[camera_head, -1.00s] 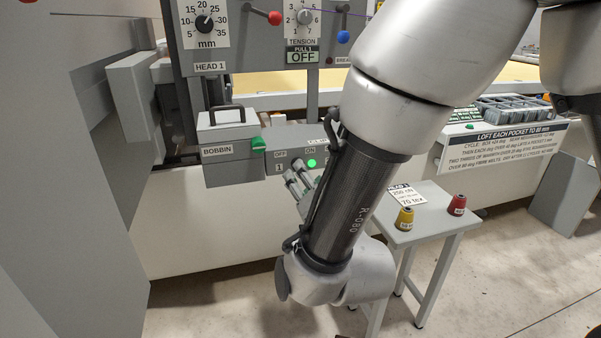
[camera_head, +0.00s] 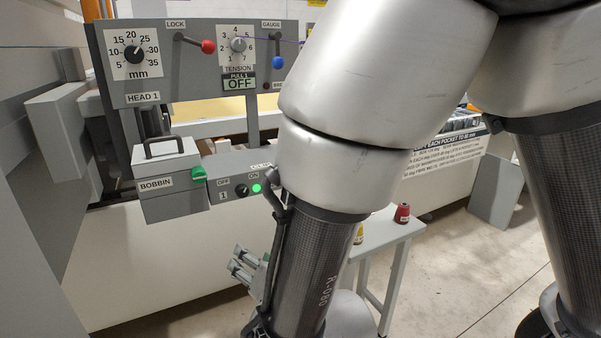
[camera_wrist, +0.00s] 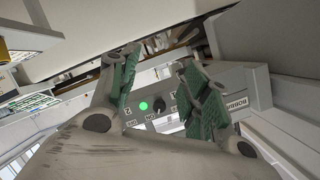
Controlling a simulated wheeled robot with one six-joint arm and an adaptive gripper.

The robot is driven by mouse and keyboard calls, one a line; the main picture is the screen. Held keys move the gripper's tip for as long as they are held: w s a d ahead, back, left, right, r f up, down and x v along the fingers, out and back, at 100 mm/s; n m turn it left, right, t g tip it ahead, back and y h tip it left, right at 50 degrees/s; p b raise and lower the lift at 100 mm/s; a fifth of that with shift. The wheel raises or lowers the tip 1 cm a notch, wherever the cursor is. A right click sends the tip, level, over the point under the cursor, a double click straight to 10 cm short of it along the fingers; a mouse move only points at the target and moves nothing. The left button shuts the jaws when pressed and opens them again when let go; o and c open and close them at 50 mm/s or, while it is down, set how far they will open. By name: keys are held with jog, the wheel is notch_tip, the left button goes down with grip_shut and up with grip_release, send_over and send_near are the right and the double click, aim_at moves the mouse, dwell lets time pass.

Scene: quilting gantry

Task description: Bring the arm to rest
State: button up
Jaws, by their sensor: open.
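My gripper (camera_wrist: 160,66) is open in the wrist view, its two green-padded fingers apart with nothing between them. In the head view my gripper (camera_head: 238,262) shows small beside my arm's dark carbon tube, below the switch box. In the wrist view the lamp (camera_wrist: 143,106) and knob (camera_wrist: 159,102) show upside down between the fingers. The gripper appears apart from the box. My arm hides part of the panel and the stand.
The HEAD 1 panel (camera_head: 190,60) holds a red-knobbed lever, a blue-knobbed lever and dials. A bobbin box (camera_head: 167,180) sits left of the switch box. A small table (camera_head: 381,236) bears a red cone (camera_head: 402,213) and a yellow cone (camera_head: 359,234). Floor is clear at right.

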jog(key=s+f+n+g+h, duration=0.1)
jog(key=s+f+n+g, duration=0.3)
jog(key=s+f+g, duration=0.25)
jog(key=d+n+g+h, duration=0.2)
jog(key=d+n+g, duration=0.1)
jog(key=d, duration=0.2)
jog(key=w+d+r+m+h, duration=0.1)
jog(key=d+r, duration=0.6)
jog(key=d, duration=0.7)
jog(key=w+d+r+m+t+h, duration=0.1)
jog(key=d+r+m+h, duration=0.2)
jog(key=d+r, duration=0.4)
jog(key=w+d+r+m+t+h, duration=0.1)
jog(key=d+r+m, duration=0.2)
jog(key=d, duration=1.9)
jog(key=shift+d+r+h, duration=0.3)
jog(key=shift+r+h, duration=0.1)
jog(key=shift+r, duration=2.05)
jog(key=shift+w, duration=0.1)
